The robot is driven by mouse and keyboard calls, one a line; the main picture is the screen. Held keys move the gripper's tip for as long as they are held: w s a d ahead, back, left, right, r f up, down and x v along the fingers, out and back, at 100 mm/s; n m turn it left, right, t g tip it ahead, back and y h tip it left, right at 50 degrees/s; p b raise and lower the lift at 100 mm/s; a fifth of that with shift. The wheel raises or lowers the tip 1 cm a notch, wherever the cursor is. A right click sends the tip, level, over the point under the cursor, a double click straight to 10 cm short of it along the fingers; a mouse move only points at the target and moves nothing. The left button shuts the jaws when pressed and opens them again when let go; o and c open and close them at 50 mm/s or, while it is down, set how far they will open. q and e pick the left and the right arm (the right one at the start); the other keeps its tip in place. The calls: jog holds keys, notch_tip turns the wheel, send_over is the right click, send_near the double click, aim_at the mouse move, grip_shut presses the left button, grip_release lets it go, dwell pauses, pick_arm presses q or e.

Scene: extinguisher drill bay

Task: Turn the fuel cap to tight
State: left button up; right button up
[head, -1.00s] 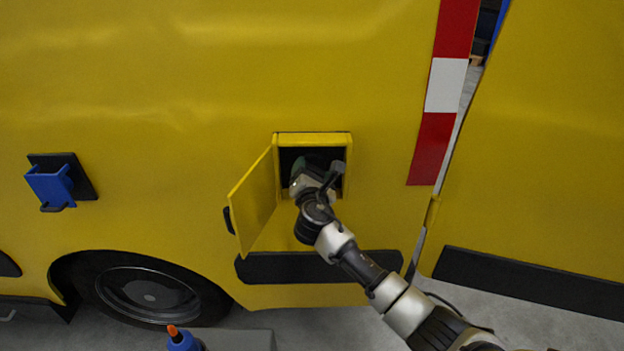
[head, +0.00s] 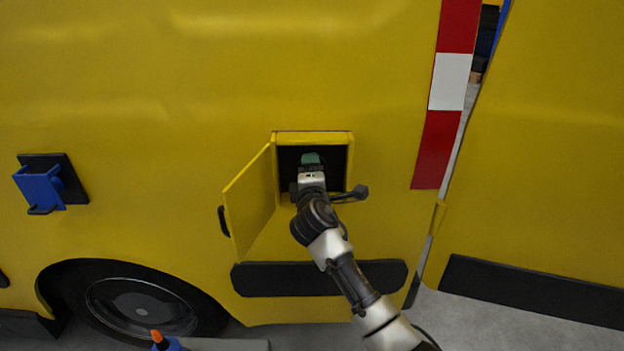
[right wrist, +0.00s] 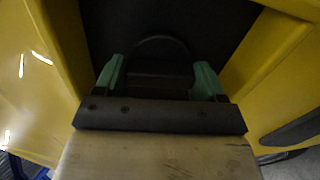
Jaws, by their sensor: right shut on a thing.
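The fuel cap (right wrist: 158,66) is dark and round-edged and sits inside the dark recess behind the open yellow fuel door (head: 250,203). My right gripper (right wrist: 160,82) reaches into this recess. Its two green fingers stand on either side of the cap and are shut on it. In the head view only a green part of the right gripper (head: 311,159) shows, and the cap is hidden behind the gripper. Any tightness mark on the cap is too dark to read. My left gripper is not in view.
The yellow frame (head: 312,138) of the recess surrounds the right gripper closely. A blue holder (head: 40,187) is fixed to the yellow vehicle side at left. A blue thing with an orange tip (head: 160,341) stands at the bottom. The floor is free at lower right.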

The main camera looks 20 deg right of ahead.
jog(key=shift+m, duration=0.6)
jog(key=o, duration=0.9)
jog(key=shift+s, duration=0.1)
jog(key=b+v, duration=0.1)
jog(key=v, duration=0.9)
jog(key=shift+s+a+b, duration=0.1)
jog(key=shift+s+b, duration=0.2)
jog(key=shift+s, duration=0.05)
